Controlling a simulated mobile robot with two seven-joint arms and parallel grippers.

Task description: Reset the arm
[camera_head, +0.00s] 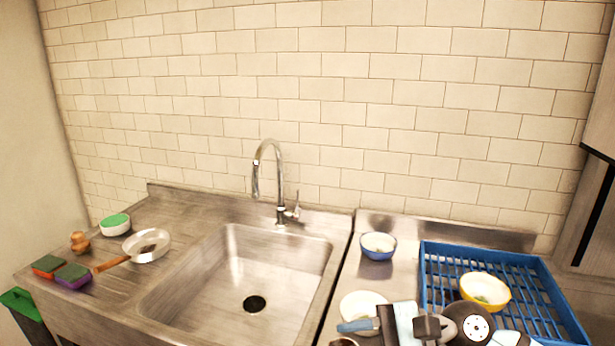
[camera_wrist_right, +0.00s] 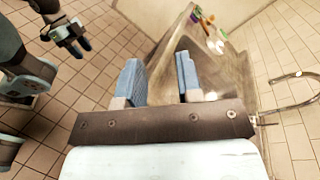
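My right arm comes in at the bottom right of the head view, and its gripper (camera_head: 357,326) is over the counter by the white plate. In the right wrist view the right gripper (camera_wrist_right: 160,76) has its two blue fingers wide apart with nothing between them. My left gripper (camera_wrist_right: 78,42) shows at the upper left of the right wrist view, away from the counter and above the tiled floor. Its fingers are too small there to tell how far apart they are. The left arm is not in the head view.
The steel sink (camera_head: 240,275) with a tall faucet (camera_head: 270,165) is in the middle. Left are a pan (camera_head: 147,246), sponges (camera_head: 73,275) and a green-topped bowl (camera_head: 115,224). Right are a blue bowl (camera_head: 378,247), white plate (camera_head: 362,305) and blue rack (camera_head: 545,300) holding a yellow bowl (camera_head: 486,290).

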